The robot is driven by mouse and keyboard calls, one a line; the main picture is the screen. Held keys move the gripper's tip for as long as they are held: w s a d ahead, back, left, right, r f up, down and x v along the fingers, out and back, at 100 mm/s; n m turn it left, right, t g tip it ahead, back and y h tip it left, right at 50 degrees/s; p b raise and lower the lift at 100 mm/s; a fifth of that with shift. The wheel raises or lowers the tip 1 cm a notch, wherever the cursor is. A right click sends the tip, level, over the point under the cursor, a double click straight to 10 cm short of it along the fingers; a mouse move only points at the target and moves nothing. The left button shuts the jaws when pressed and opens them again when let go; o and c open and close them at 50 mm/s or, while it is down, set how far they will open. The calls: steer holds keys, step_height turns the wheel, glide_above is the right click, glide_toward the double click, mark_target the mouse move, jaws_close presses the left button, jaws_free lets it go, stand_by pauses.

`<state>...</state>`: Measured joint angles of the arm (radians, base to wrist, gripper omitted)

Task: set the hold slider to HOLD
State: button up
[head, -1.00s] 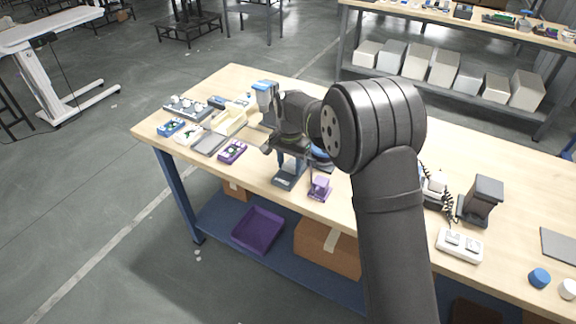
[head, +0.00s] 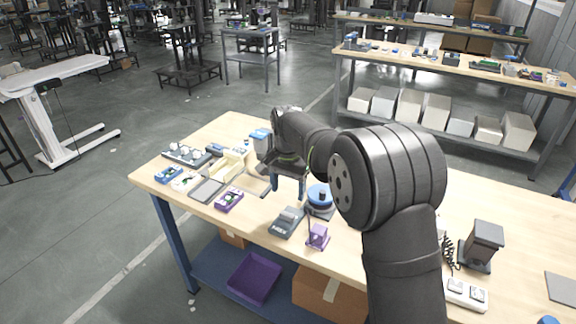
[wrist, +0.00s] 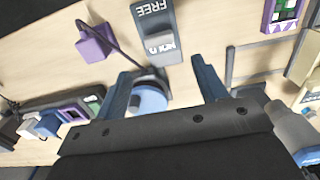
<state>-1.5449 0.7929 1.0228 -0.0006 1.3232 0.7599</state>
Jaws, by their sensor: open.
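The hold slider (head: 287,222) is a dark grey block lying on the wooden bench near its front edge. In the wrist view the slider (wrist: 157,32) shows at the top centre, with FREE lettered at one end and HOLD-like lettering at the end nearer my gripper. I cannot tell the knob's position for sure. My gripper (head: 288,187) points down just beyond the slider in the head view. The fingers appear clear of the slider.
A blue round knob on a dark base (head: 320,196) stands right of the slider, close to one finger. A purple block (head: 318,236) with a thin stem sits at the front edge. A purple switch box (head: 229,199) and grey tray (head: 206,190) lie left.

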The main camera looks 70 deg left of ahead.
step_height(320, 180, up, 8)
steer(key=r, duration=0.1)
glide_above(287, 214)
steer(key=shift+w+a+f, duration=0.15)
steer(key=shift+w+f, duration=0.1)
stand_by(0.4)
step_height(287, 214, down, 18)
steer(key=shift+r, duration=0.15)
steer(key=shift+s+d, duration=0.2)
steer(key=shift+s, duration=0.05)
stand_by(0.4)
